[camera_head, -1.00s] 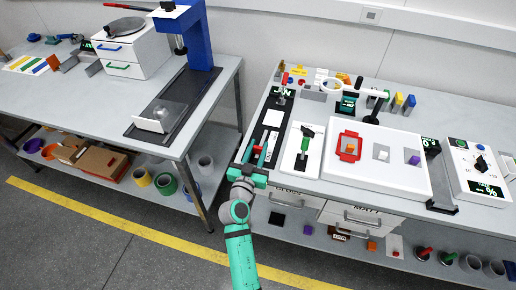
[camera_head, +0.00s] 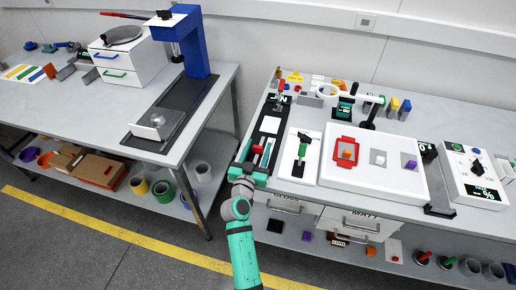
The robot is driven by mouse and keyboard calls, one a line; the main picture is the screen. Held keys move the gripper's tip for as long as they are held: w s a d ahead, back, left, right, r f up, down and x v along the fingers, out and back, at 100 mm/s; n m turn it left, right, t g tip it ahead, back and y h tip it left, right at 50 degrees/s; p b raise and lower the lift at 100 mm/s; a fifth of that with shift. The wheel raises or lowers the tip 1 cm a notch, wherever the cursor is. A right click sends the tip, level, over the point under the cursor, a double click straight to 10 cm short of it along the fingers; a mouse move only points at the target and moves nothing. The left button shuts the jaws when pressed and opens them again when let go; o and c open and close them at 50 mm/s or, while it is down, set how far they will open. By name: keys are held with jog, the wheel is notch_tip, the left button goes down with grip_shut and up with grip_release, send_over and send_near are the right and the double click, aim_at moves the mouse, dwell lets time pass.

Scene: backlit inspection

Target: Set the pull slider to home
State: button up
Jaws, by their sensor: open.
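A long black track (camera_head: 263,138) with a white plate (camera_head: 270,124) runs front to back at the left end of the right bench. A small red piece (camera_head: 257,149) shows low on this track. It looks like the slider's handle, but I cannot tell for sure. My gripper (camera_head: 257,158) is open at the track's front end, with its fingers on either side of the red piece. Whether they touch it is too small to tell. Any home mark is not readable.
A white panel with a green-and-black lever (camera_head: 303,147) stands close right of my gripper. Further right are a white tray (camera_head: 372,184) with a red frame and a dial box (camera_head: 474,173). Drawers (camera_head: 285,205) lie below the bench edge. A gap separates the left bench (camera_head: 75,105).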

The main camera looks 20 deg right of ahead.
jog(key=v, duration=1)
jog(key=shift+s+a, duration=0.25)
jog(key=shift+s, duration=0.1)
